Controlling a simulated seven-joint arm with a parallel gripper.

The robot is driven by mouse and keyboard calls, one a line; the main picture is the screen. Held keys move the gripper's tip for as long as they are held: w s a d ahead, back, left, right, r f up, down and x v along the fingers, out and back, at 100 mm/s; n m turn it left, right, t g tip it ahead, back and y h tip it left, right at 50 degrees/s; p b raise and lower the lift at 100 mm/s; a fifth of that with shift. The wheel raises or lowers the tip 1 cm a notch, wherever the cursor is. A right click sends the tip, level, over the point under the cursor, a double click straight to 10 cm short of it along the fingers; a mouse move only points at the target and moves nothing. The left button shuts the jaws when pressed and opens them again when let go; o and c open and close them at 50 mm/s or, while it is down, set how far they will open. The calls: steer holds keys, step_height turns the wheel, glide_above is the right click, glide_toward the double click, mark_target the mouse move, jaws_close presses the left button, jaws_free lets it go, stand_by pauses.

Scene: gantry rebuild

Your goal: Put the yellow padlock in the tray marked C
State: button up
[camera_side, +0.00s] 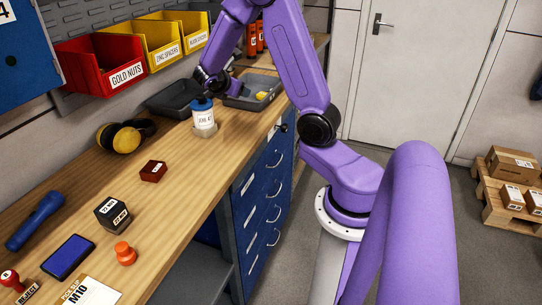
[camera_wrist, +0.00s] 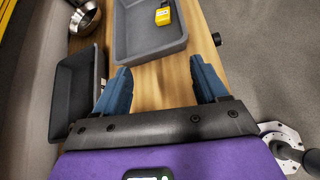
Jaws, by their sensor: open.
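A small yellow block-like object (camera_side: 262,96), seemingly the padlock, lies inside the grey tray (camera_side: 237,103) at the far end of the bench. In the wrist view the yellow padlock (camera_wrist: 163,16) shows a label and lies toward the far part of the grey tray (camera_wrist: 150,48). A second, darker tray (camera_side: 170,101) stands to its left; it also shows in the wrist view (camera_wrist: 68,98) and looks empty. No letter C is readable on either tray. My gripper (camera_wrist: 160,82) is open and empty over bare wood, short of the padlock's tray. In the side view it is partly hidden.
A white labelled jar (camera_side: 204,117) stands in front of my gripper in the side view. Yellow earmuffs (camera_side: 126,136) and a red-brown block (camera_side: 153,171) lie nearer on the bench. Bins (camera_side: 110,65) line the wall. A metal bowl (camera_wrist: 86,18) is beyond the dark tray.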

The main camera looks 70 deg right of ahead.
steer(key=s+a+m+t+y, duration=0.1)
steer(key=s+a+y, duration=0.25)
steer(key=a, duration=0.65)
steer(key=s+a+m+y, duration=0.15)
steer(key=s+a, duration=0.25)
steer(key=a, duration=0.6)
steer(key=s+a+g+y, duration=0.1)
steer(key=s+a+y, duration=0.2)
steer(key=s+a, duration=0.3)
steer(key=s+a+y, duration=0.4)
steer(key=s+a, duration=0.2)
steer(key=s, duration=0.6)
steer(key=shift+a+m+g, duration=0.35)
steer(key=shift+m+g, duration=0.05)
steer(key=shift+m, duration=0.05)
